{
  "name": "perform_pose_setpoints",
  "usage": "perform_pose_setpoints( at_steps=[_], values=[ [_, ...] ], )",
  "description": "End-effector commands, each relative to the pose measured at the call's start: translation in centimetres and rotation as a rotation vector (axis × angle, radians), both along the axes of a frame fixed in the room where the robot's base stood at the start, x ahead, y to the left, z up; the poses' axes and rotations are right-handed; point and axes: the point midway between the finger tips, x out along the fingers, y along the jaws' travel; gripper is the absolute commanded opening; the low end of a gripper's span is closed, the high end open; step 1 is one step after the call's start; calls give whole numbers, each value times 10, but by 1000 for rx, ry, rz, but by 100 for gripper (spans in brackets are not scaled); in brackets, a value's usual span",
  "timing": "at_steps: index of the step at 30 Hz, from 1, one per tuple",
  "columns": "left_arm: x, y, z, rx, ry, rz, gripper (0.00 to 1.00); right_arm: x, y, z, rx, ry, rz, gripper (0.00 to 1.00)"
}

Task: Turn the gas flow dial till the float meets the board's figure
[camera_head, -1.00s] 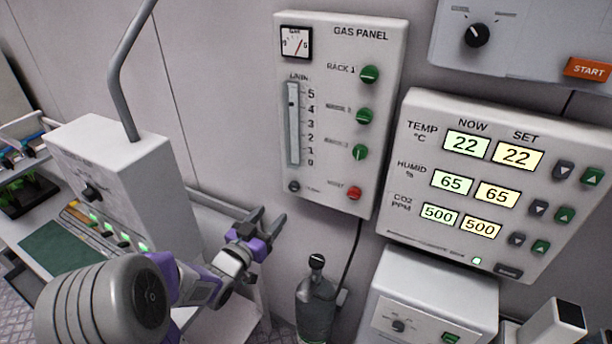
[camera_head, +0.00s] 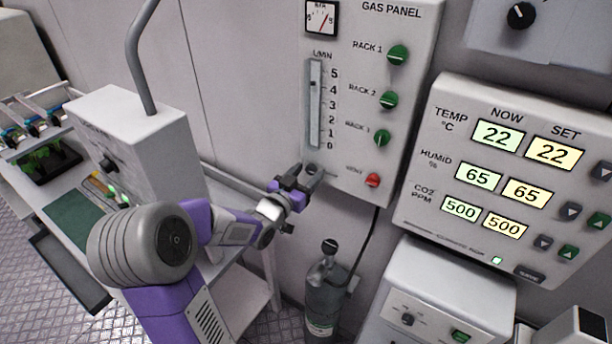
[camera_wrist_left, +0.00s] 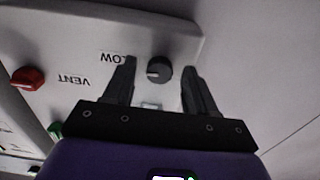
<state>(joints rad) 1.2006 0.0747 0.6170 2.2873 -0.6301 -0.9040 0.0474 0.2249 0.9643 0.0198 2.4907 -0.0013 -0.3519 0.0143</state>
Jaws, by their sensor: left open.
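The gas panel (camera_head: 350,170) hangs on the wall with a vertical flow tube (camera_head: 315,105) beside a scale from 0 to 5. My left gripper (camera_head: 306,172) is at the panel's lower left corner and hides the flow dial in the head view. In the left wrist view the dark round flow dial (camera_wrist_left: 159,70) sits between the fingertips of the open left gripper (camera_wrist_left: 158,75), with gaps on both sides. No board with a flow figure can be made out. My right gripper is not in view.
A red vent knob (camera_head: 373,180) is right of the gripper, also in the wrist view (camera_wrist_left: 28,78). Green rack knobs (camera_head: 381,138) run up the panel. A gas bottle (camera_head: 325,295) stands below. A climate display (camera_head: 505,180) is at the right.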

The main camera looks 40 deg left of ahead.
Motion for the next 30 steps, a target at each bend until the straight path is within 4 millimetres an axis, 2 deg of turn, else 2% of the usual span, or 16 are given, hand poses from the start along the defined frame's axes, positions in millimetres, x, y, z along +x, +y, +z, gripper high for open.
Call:
perform_pose_setpoints(
  at_steps=[2,3,12,14,30],
  values=[
    [0,0,0,0,0,0,56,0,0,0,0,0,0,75],
    [0,0,0,0,0,0,53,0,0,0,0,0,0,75],
    [0,0,0,0,0,0,7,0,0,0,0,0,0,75],
    [0,0,0,0,0,0,0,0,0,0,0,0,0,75],
    [0,-1,0,-176,-19,-1,1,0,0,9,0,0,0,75]
  ],
)
